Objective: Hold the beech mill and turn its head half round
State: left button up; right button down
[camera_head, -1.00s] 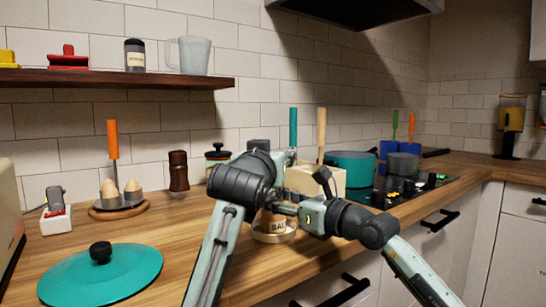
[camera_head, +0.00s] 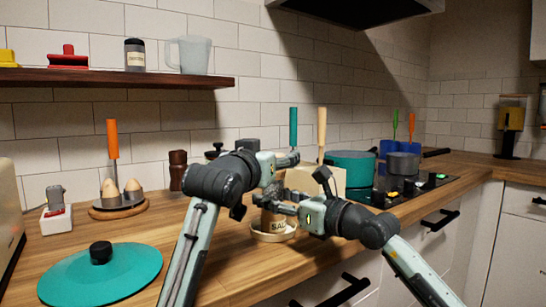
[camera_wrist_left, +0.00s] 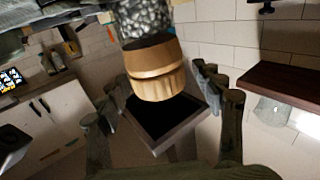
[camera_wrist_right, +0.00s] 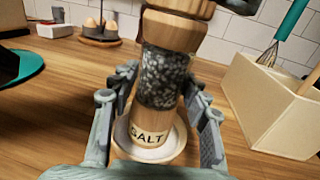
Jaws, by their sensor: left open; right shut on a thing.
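The beech mill stands upright on a pale round dish (camera_head: 268,237). Its lower wooden body, marked SALT (camera_wrist_right: 148,140), and its clear section of dark grains show in the right wrist view. My right gripper (camera_wrist_right: 160,95) is shut around the mill, one finger on each side; it also shows in the head view (camera_head: 280,203). The mill's wooden head (camera_wrist_left: 155,70) shows in the left wrist view. My left gripper (camera_wrist_left: 160,88) is open, with its fingers apart on either side of the head. In the head view my left gripper (camera_head: 291,160) hides the head.
A cream utensil box (camera_wrist_right: 262,110) stands close to the right of the mill. The teal pot (camera_head: 350,167) is on the hob behind. A teal lid (camera_head: 125,272) lies front left, and an egg holder (camera_head: 118,205) stands further back. Worktop between them is clear.

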pick_arm(q)
jog(key=v, duration=1.2)
jog(key=w+d+n+y, duration=0.1)
jog(key=w, duration=0.3)
jog(key=w+d+n+y, duration=0.1)
jog(key=w+y, duration=0.1)
jog(key=w, duration=0.1)
jog(key=w+d+n+t+y, duration=0.1)
jog(key=w+d+y, duration=0.1)
jog(key=w, duration=0.2)
jog(key=shift+w+f+n, duration=0.1)
jog(key=shift+w+n, duration=0.2)
dwell(0.3)
